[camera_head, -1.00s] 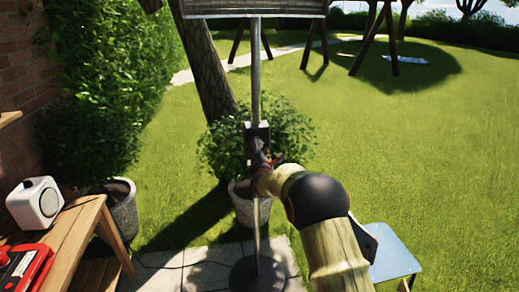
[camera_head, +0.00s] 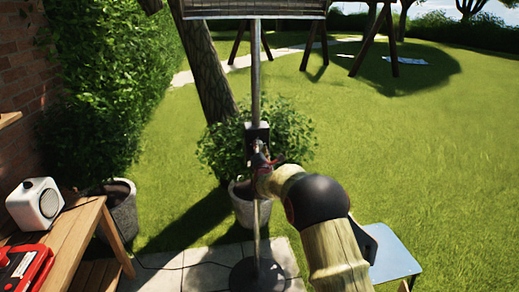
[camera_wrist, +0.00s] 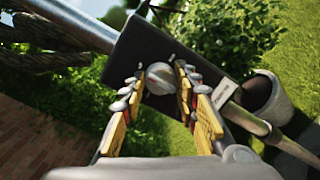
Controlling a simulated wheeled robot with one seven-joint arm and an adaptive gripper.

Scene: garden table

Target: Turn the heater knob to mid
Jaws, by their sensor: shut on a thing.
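The heater's pole (camera_head: 256,75) stands upright in the head view, with the heater head (camera_head: 255,9) at the top and a round base (camera_head: 257,275) on the paving. A dark control box (camera_head: 257,131) is fixed on the pole. In the wrist view the box (camera_wrist: 150,45) fills the upper middle and carries a round grey knob (camera_wrist: 160,79). My gripper (camera_wrist: 158,82) has its two yellow-padded fingers on either side of the knob and is shut on it. In the head view my gripper (camera_head: 259,161) is at the box and hides the knob. The knob's setting marks are not readable.
A wooden table (camera_head: 76,235) at the left holds a white speaker-like box (camera_head: 36,203) and a red case (camera_head: 22,268). A potted bush (camera_head: 247,208) stands behind the pole. A blue-topped stool (camera_head: 393,254) is at lower right. Open lawn lies right.

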